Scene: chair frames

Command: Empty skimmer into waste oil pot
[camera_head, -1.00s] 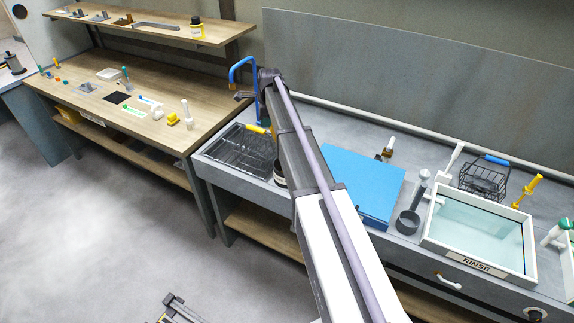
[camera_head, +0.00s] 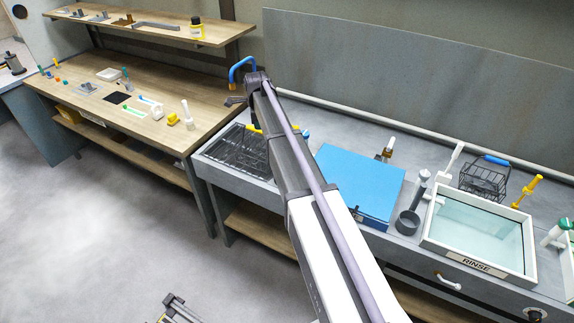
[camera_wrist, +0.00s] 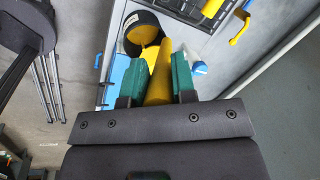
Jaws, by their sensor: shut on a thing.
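In the wrist view my gripper (camera_wrist: 158,85) has green finger pads shut on a yellow handle (camera_wrist: 158,75). A dark round cup (camera_wrist: 146,22) with yellow inside shows just past the far end of this handle. I cannot tell whether the cup is the skimmer's head or a separate pot underneath. In the head view my arm's far end is over the left part of the grey counter, and the fingers and held thing are hidden behind it. I cannot clearly make out the waste oil pot.
A dark wire rack (camera_head: 237,150) lies on the counter left of my arm. A blue box (camera_head: 360,180) is to the right, then a dark ladle (camera_head: 409,220), the rinse tank (camera_head: 480,240) and a wire basket (camera_head: 484,182). A blue hooked pipe (camera_head: 240,66) rises behind.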

